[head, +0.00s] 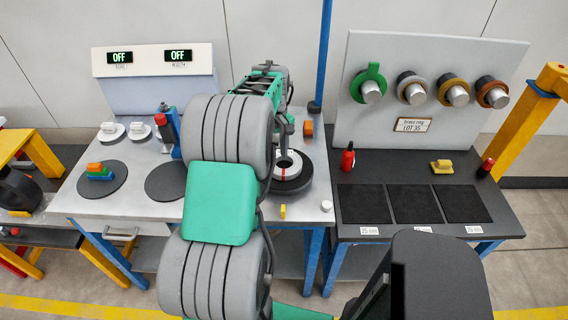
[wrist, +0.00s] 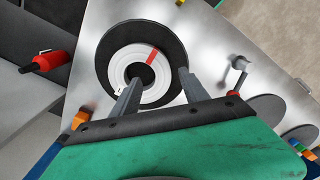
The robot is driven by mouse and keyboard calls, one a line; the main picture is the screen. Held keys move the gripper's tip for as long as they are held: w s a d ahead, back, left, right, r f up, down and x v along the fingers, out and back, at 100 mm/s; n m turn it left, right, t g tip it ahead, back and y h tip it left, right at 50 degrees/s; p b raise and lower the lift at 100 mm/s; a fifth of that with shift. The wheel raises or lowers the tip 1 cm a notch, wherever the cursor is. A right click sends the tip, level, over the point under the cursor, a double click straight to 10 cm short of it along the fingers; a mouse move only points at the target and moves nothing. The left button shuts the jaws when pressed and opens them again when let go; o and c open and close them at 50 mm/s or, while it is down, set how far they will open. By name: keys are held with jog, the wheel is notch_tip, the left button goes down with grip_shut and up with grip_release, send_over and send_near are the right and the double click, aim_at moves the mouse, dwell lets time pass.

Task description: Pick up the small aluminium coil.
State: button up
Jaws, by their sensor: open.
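The small aluminium coil (wrist: 120,63) is a pale ring with a red strap mark, lying flat on a round black pad (wrist: 104,64). In the head view the coil (head: 294,158) shows beside my arm, partly hidden, on the pad (head: 294,186). My gripper (wrist: 158,76) is open and empty. In the wrist view one finger overlaps the coil's face near its dark centre hole. The other finger overlaps the pad just outside the coil's right rim. The height gap between fingertips and coil is hard to tell. In the head view my arm hides most of the gripper.
A red bottle (wrist: 48,61) and an orange block (wrist: 80,118) are left of the pad in the wrist view. A red-topped tool (head: 172,128), round dark pads (head: 166,182) and stacked coloured blocks (head: 99,171) are on the left of the table. A pegboard (head: 430,85) with rings stands right.

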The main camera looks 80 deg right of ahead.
aim_at(274, 168)
jog(key=f, duration=0.3)
jog(key=f+p, duration=0.1)
jog(key=f, duration=0.1)
jog(key=shift+w, duration=0.3)
jog(key=shift+c, duration=0.5)
grip_shut()
jog(key=shift+r, duration=0.15)
dwell(0.3)
